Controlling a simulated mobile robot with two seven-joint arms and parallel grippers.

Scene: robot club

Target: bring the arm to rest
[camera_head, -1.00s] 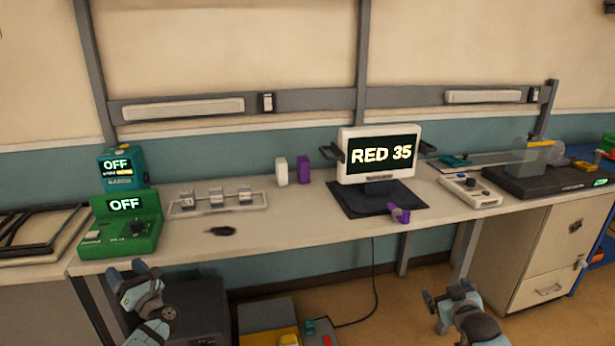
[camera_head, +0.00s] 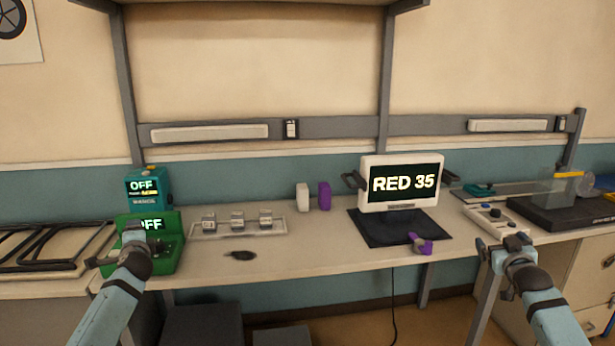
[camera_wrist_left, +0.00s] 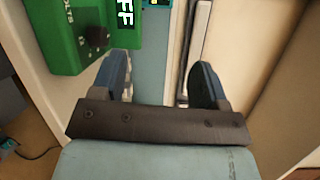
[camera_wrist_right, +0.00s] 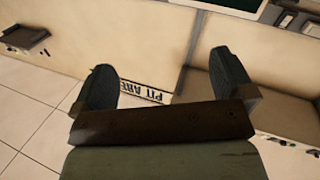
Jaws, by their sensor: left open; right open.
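My left gripper (camera_head: 137,232) shows in front of the green OFF box (camera_head: 168,250), which it partly hides. In the left wrist view my left gripper (camera_wrist_left: 162,75) has its two fingers apart with nothing between them, and the green box (camera_wrist_left: 70,35) is at upper left. My right gripper (camera_head: 507,246) shows at the bench's front edge on the right, below the white control box. In the right wrist view my right gripper (camera_wrist_right: 165,78) is open and empty, with tiled floor and pale panels beyond it. I cannot tell how far either gripper is from the bench.
The bench (camera_head: 310,255) carries a white RED 35 monitor (camera_head: 403,183) on a black mat, a teal OFF box (camera_head: 149,190), a small rack (camera_head: 238,224), a dark flat item (camera_head: 240,255) and a purple piece (camera_head: 420,243). The white control box (camera_head: 495,220) stands at right.

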